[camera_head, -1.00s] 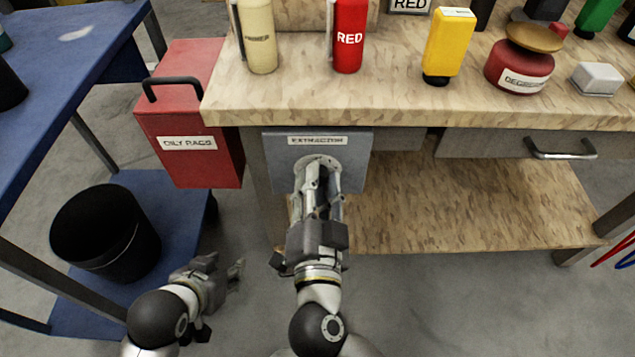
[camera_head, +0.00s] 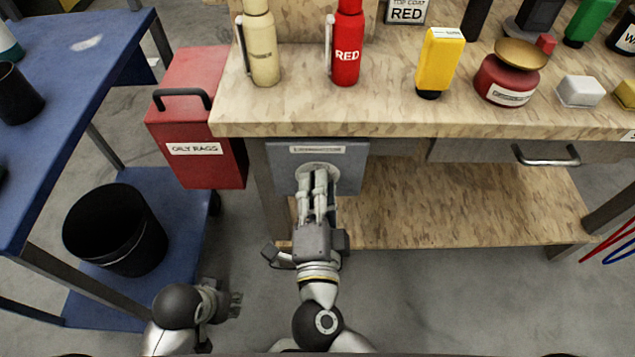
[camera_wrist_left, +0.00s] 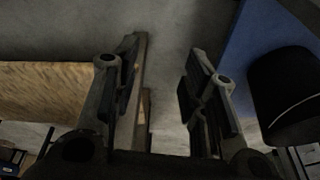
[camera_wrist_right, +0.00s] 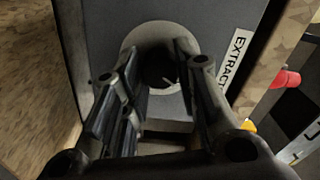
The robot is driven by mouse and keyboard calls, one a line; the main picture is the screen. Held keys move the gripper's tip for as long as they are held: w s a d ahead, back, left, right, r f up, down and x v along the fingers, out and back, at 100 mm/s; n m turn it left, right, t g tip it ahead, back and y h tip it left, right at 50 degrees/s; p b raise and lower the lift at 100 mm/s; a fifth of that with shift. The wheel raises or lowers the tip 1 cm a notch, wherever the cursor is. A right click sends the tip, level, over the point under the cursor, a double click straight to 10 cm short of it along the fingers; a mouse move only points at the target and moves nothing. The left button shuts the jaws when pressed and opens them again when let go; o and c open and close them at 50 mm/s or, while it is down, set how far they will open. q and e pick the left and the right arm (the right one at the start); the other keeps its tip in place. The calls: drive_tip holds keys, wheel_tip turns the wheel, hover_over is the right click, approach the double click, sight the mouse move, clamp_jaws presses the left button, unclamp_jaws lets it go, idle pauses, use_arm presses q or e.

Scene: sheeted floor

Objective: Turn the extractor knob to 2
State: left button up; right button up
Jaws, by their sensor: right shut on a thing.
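The grey extractor box (camera_head: 348,160) is fixed under the bench's front edge, with its label (camera_head: 317,149) on top. My right gripper (camera_head: 313,180) reaches the round light dial plate on its face. In the right wrist view the fingers of my right gripper (camera_wrist_right: 163,85) are shut on the dark knob (camera_wrist_right: 160,72), at the centre of the pale dial plate (camera_wrist_right: 138,38). A small light mark shows on the knob; the dial's numbers cannot be read. My left gripper (camera_head: 236,304) is low at the left, empty; its fingers stand apart in the left wrist view (camera_wrist_left: 160,85).
A black bucket (camera_head: 115,230) stands on the blue cart's lower shelf (camera_head: 180,215). Bottles and tins stand on the bench top (camera_head: 300,110). A drawer handle (camera_head: 545,160) is at the right.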

drive_tip(key=m+p, duration=0.1)
drive_tip(key=m, duration=0.4)
drive_tip(key=shift+f, duration=0.1)
drive_tip(key=m, duration=0.2)
drive_tip(key=shift+m, duration=0.3)
drive_tip(key=shift+c, duration=0.2)
use_arm(q)
wheel_tip(320, 180, down, 6)
drive_tip(key=shift+f, duration=0.15)
use_arm(e)
drive_tip(key=shift+m, duration=0.9)
use_arm(q)
drive_tip(key=shift+w+d, duration=0.1)
use_arm(e)
drive_tip(key=o, duration=1.1)
drive_tip(key=shift+c, duration=0.2)
